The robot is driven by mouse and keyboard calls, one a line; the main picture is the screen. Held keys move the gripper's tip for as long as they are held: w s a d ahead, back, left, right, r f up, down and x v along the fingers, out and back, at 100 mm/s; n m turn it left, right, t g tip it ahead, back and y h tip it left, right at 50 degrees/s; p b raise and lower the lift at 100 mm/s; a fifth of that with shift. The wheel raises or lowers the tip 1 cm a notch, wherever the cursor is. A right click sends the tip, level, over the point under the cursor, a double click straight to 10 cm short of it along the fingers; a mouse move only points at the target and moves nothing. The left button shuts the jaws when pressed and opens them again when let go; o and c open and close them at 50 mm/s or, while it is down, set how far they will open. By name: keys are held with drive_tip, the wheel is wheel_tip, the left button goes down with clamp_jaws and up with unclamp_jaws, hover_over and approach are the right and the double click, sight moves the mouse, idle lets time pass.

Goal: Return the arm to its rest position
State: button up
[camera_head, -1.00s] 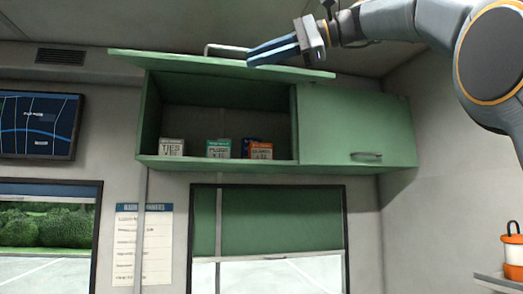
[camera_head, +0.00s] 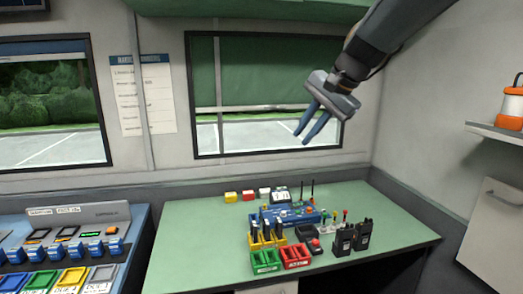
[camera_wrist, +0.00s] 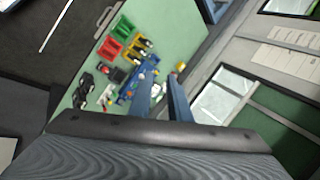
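My gripper (camera_head: 301,139) hangs in the air at the upper right of the head view, in front of the window with the green blind. Its two blue fingers point down and to the left, with a gap between them. In the wrist view my gripper (camera_wrist: 160,78) also shows its fingers apart, with nothing held between them. The green desk (camera_head: 190,240) lies below it, and the fingers touch nothing.
On the desk stand a red bin (camera_head: 296,258), a green bin (camera_head: 265,262), a blue tray and black radios (camera_head: 343,240). A shelf (camera_head: 500,133) with an orange lantern (camera_head: 511,105) is at the right. A console (camera_head: 75,222) stands at the left.

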drive_tip(key=s+d+f+n+g+h+b, duration=0.1)
drive_tip(key=s+d+f+n, duration=0.1)
drive_tip(key=s+f, duration=0.5)
drive_tip(key=s+d+f+n+g+h+b, duration=0.1)
drive_tip(key=s+d+f+n+h, duration=0.1)
drive_tip(key=s+f, duration=0.6)
drive_tip(key=s+d+f+n+g+h+b, duration=0.1)
drive_tip(key=s+d+f+n, duration=0.2)
drive_tip(key=s+f, duration=0.5)
wheel_tip(320, 180, down, 9)
drive_tip(key=shift+s+d+f+n+g+h+b, duration=0.2)
drive_tip(key=shift+s+d+n+g+h+b, duration=0.15)
drive_tip(key=shift+n, duration=0.45)
